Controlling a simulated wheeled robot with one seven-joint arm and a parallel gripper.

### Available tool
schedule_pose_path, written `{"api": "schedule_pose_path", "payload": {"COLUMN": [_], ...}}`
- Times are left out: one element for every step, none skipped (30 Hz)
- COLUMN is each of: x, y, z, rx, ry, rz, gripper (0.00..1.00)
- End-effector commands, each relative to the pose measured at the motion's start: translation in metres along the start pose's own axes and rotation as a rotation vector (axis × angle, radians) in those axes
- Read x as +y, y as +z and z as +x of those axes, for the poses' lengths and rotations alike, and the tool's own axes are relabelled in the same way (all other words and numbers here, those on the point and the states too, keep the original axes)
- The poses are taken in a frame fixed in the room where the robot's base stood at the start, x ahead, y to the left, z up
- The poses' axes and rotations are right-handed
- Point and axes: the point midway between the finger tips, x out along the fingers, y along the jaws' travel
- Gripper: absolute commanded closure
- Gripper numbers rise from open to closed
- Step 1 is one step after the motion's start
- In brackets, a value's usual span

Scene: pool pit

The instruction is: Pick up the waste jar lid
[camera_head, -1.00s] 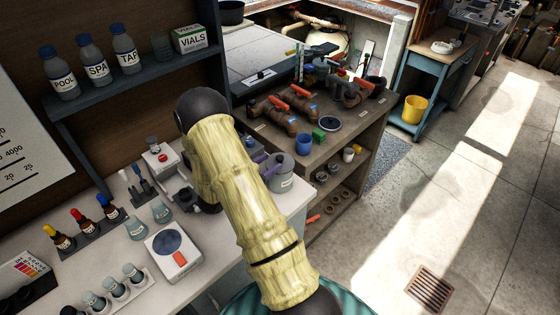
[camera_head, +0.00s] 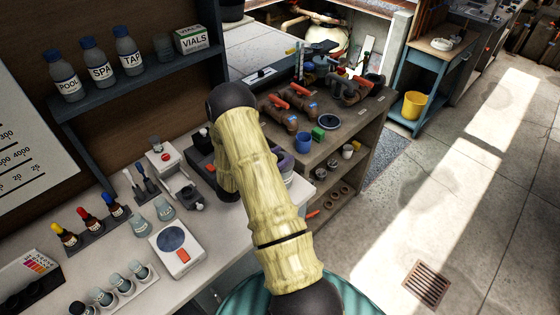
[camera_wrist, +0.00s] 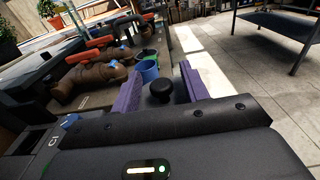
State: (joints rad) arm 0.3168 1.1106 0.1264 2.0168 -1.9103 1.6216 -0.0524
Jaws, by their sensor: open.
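The waste jar (camera_head: 288,178) stands at the right end of the white counter in the head view, mostly hidden behind my arm. In the wrist view the round black knob of the waste jar lid (camera_wrist: 161,89) shows between my two purple fingers. The rest of the lid is hidden by my gripper body. My gripper (camera_wrist: 160,86) is open, with a finger on each side of the knob and visible gaps. I cannot tell exactly how deep the knob sits between them. In the head view only a bit of purple finger shows beside my arm.
A white device (camera_head: 177,248), dropper bottles (camera_head: 89,220) and vials (camera_head: 122,284) stand on the counter.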

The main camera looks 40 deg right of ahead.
Motion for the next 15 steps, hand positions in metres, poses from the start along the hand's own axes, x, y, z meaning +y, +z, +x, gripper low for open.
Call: {"api": "schedule_pose_path", "payload": {"x": [-0.0001,-0.0001,-0.0001,-0.0001,-0.0001,-0.0001,-0.0001,-0.0001,-0.0001,-0.0001,-0.0001,-0.0001,-0.0001,-0.0001,-0.0001], "y": [0.0,0.0,0.0001,0.0001,0.0001,0.0001,0.0001,0.0001,0.0001,0.0001,0.0001,0.0002,0.0002,0.0001,0.0002], "z": [-0.0001,-0.0001,-0.0001,-0.0001,-0.0001,-0.0002,-0.0002,-0.0002,-0.0002,-0.0002,-0.0002,-0.0002,-0.0002,-0.0002,-0.0002], "rx": [0.0,0.0,0.0,0.0,0.0,0.0,0.0,0.0,0.0,0.0,0.0,0.0,0.0,0.0,0.0], "ry": [0.0,0.0,0.0,0.0,0.0,0.0,0.0,0.0,0.0,0.0,0.0,0.0,0.0,0.0,0.0], "rz": [0.0,0.0,0.0,0.0,0.0,0.0,0.0,0.0,0.0,0.0,0.0,0.0,0.0,0.0,0.0], "gripper": [0.55,0.55,0.55,0.55,0.55,0.55,0.55,0.55,0.61,0.67,0.73,0.81,0.87,0.92,1.0]}}
